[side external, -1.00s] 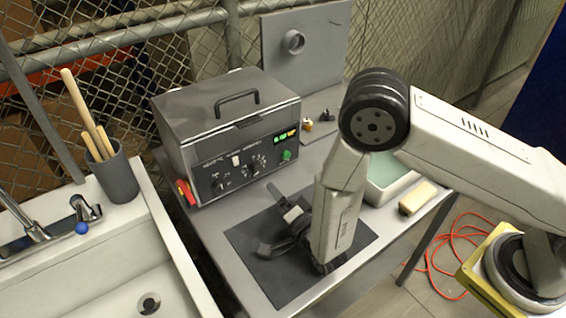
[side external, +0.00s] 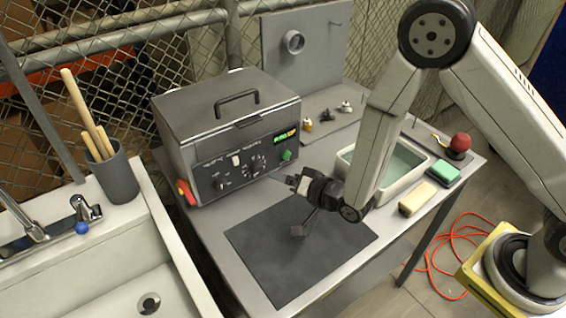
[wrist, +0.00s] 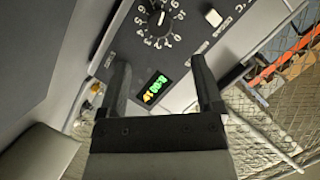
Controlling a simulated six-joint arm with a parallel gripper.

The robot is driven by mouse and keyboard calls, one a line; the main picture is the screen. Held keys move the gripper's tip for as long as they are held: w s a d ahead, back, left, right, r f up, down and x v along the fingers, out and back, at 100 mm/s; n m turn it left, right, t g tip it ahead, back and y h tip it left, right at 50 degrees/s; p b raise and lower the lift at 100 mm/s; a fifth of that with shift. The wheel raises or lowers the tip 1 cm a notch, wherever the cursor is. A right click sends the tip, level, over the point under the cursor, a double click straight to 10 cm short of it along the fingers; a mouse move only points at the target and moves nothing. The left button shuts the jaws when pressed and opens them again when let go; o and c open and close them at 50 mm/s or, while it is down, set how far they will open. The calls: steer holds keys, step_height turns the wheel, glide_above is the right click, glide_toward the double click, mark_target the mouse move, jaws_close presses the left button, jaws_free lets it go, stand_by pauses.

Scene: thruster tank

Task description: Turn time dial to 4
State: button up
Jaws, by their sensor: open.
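The grey tank unit (side external: 205,150) stands at the back of the table, its control panel facing the front. The panel has a left black knob (side external: 221,183), a numbered dial (side external: 257,163), a white switch (side external: 236,160), a green button (side external: 286,155) and a lit display (side external: 285,135). Which knob is the time dial is too small to read. My gripper (side external: 296,206) is open and empty, in front of the panel's right side, apart from it.
A dark mat (side external: 290,262) covers the table front. To the right are a basin of pale liquid (side external: 405,165), a yellow block (side external: 416,199), a green sponge (side external: 443,174) and a red ball-topped item (side external: 460,145). A sink (side external: 140,265) with a tool cup (side external: 118,182) is at left.

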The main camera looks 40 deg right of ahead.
mark_target(260, 170)
steer(key=shift+w, duration=0.1)
steer(key=shift+x, duration=3.8)
jaws_close()
